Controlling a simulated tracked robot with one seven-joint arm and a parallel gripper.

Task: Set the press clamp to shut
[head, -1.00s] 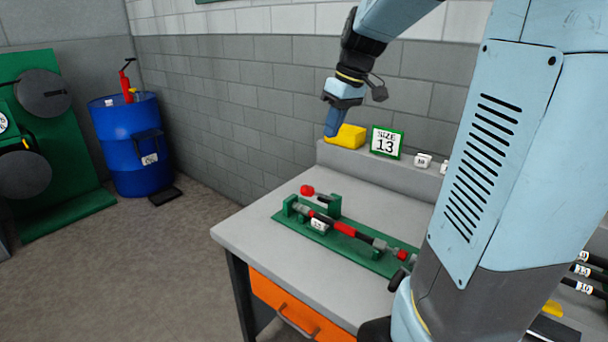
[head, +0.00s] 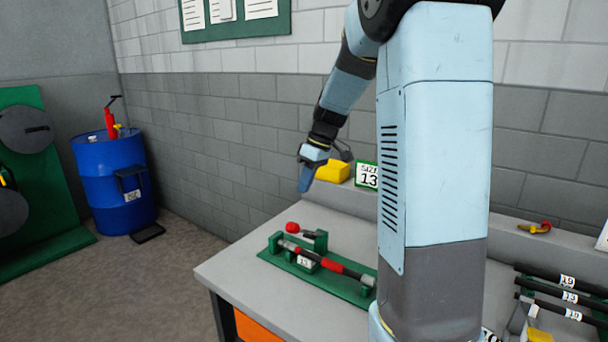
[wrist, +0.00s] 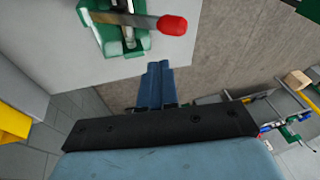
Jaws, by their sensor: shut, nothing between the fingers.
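The press clamp is on a green base plate (head: 345,287) on the grey bench. Its metal lever ends in a red knob (head: 292,227) and lies low, reaching left from a green block (head: 320,241). In the wrist view the red knob (wrist: 172,25) sticks out to the right of the green bracket (wrist: 107,40). A black and red tool with a white tag lies along the plate. My gripper (head: 304,188) points down above and behind the knob, apart from it. Its blue fingers (wrist: 157,85) are together and empty.
The grey bench (head: 232,274) has free room around the plate. Behind stand a yellow block (head: 334,171) and a size 13 sign (head: 367,175) on a ledge. Tagged black handles (head: 565,297) lie at right. A blue barrel (head: 114,183) stands on the floor at left.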

